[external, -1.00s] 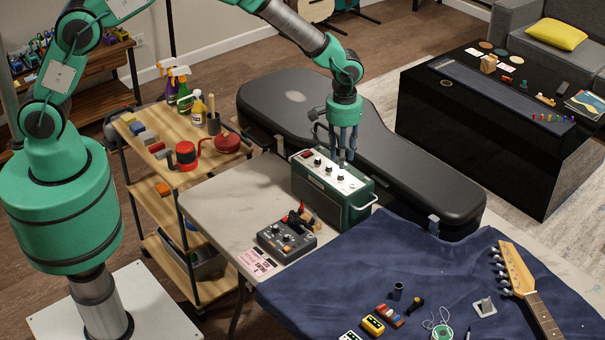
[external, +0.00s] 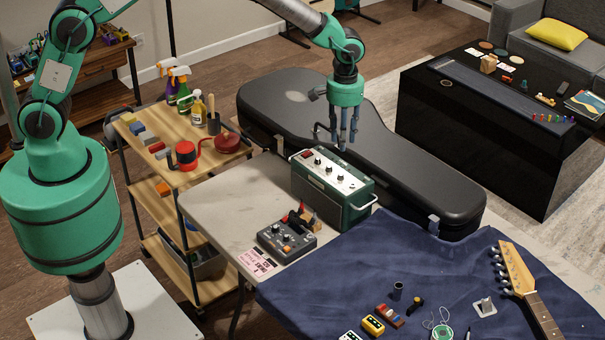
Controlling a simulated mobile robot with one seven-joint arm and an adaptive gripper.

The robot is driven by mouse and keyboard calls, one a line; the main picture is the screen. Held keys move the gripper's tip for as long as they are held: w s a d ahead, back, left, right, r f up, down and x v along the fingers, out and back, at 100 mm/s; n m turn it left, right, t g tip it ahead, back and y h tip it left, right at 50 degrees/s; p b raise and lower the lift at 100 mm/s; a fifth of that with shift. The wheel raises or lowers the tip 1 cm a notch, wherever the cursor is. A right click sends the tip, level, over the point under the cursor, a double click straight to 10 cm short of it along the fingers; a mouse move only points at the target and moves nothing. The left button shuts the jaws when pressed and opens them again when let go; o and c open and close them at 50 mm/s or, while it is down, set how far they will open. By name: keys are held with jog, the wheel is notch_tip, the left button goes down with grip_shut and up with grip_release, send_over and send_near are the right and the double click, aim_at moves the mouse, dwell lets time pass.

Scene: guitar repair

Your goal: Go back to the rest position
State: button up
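My gripper (external: 343,143) points down above the green amplifier box (external: 331,186) on the table, with a small gap over its light knob panel. Its fingers are close together in the picture, and nothing shows between them. I cannot tell from this angle whether it is open or shut. The amplifier stands upright, with its dark knobs and side handle in view. My arm reaches across from the upper left.
A black guitar case (external: 425,180) lies behind the amplifier. A grey pedal (external: 286,240) stands in front. A wooden cart (external: 165,175) with bottles and spools is at left. A blue cloth (external: 345,270) holds small tools and a guitar neck (external: 530,290).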

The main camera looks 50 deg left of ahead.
jog(key=s+a+r+t+b, duration=0.1)
jog(key=s+a+r, duration=0.3)
jog(key=a+r, duration=0.4)
jog(key=s+a+r+m+t+b, duration=0.1)
jog(key=s+a+r, duration=0.3)
jog(key=a+r, duration=0.45)
jog(key=s+a+r+t+b, duration=0.1)
jog(key=s+a+r, duration=0.3)
jog(key=a+r, duration=0.45)
jog(key=s+a+t+b, duration=0.1)
jog(key=s+a, duration=0.4)
jog(key=s, duration=0.4)
jog(key=s+a+m+b, duration=0.1)
jog(key=s+a, duration=0.4)
jog(key=s, duration=0.4)
jog(key=s+a+r+m+t+b, duration=0.1)
jog(key=s+a, duration=0.4)
jog(key=s, duration=0.5)
jog(key=shift+a+t, duration=0.3)
jog(key=shift+o, duration=0.3)
jog(key=shift+w, duration=0.15)
